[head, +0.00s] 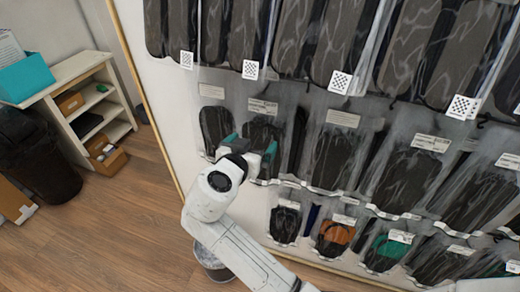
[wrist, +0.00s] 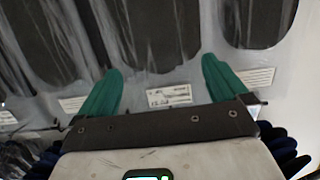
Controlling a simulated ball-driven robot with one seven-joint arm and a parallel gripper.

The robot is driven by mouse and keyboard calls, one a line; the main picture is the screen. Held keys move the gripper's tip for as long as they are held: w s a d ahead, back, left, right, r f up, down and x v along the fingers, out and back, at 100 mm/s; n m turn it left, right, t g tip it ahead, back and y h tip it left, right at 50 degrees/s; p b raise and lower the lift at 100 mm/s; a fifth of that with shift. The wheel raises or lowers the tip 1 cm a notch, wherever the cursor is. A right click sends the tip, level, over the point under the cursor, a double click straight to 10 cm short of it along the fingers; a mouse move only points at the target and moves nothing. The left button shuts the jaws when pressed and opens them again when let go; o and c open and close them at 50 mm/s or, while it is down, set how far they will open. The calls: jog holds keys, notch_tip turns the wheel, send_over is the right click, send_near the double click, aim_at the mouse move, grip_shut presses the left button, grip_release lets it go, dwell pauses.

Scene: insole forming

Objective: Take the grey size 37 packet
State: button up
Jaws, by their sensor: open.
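Clear packets with dark grey insoles hang in rows on a white wall panel. In the head view, my gripper (head: 249,147) is in front of a grey packet (head: 262,126) in the middle row, second from the left, and hides part of it. In the wrist view, my gripper (wrist: 162,78) has its two green fingers apart. A grey packet (wrist: 160,38) with a white label (wrist: 168,96) lies between and beyond them. Nothing is held. I cannot tell whether the fingers touch the packet. The label print is too small to read, so which packet is size 37 is unclear.
Neighbouring grey packets hang close on both sides, such as one at left (head: 214,125) and one at right (head: 338,155). Smaller packets (head: 286,222) hang below. A white shelf (head: 90,100), a teal box (head: 25,77) and a black bin (head: 38,155) stand at left.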

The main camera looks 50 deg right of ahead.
aim_at(260, 137)
jog(key=p+x, duration=0.1)
jog(key=x, duration=0.4)
jog(key=shift+f, duration=0.15)
jog(key=shift+c, duration=0.2)
jog(key=c, duration=1.2)
